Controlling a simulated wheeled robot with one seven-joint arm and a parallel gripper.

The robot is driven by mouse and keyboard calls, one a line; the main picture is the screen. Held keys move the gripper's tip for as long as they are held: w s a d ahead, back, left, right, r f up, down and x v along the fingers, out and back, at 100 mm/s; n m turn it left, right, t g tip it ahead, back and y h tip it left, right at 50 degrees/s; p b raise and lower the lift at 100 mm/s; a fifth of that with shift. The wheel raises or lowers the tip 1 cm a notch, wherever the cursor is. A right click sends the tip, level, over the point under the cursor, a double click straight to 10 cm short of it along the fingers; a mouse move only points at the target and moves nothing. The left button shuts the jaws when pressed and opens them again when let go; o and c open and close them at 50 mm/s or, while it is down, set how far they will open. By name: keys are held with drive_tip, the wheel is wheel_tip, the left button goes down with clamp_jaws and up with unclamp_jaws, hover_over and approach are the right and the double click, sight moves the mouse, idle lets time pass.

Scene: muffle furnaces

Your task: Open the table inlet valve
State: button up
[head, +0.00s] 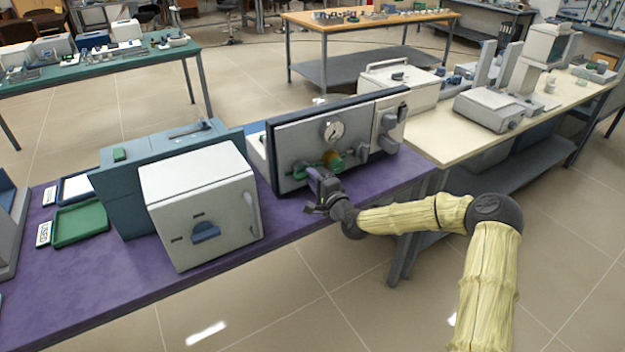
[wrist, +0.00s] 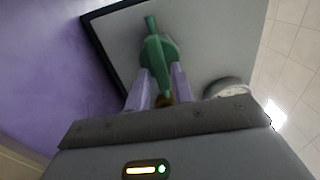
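A grey panel (head: 296,139) with a dark frame and a round gauge (head: 333,131) stands upright on the purple bench. Low on its face are a green valve handle (head: 303,168) and a rounder green and yellow part (head: 331,160), partly behind my gripper. My gripper (head: 318,180) is at the panel's lower front. In the wrist view, the green handle (wrist: 153,48) sticks out beyond the fingertips, and its lower end lies between my two lavender fingers (wrist: 160,84). The fingers are apart on either side of it. Whether they press on it cannot be made out.
A white furnace (head: 205,200) with a blue knob stands left of the panel, before a blue-grey unit (head: 125,170). A green tray (head: 79,224) lies farther left. The purple bench (head: 120,295) is clear along its front. A cream bench (head: 450,145) with instruments adjoins at right.

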drive_tip(key=shift+o, duration=0.8)
drive_tip(key=shift+s, duration=0.1)
drive_tip(key=v, duration=1.7)
drive_tip(key=shift+s, duration=0.1)
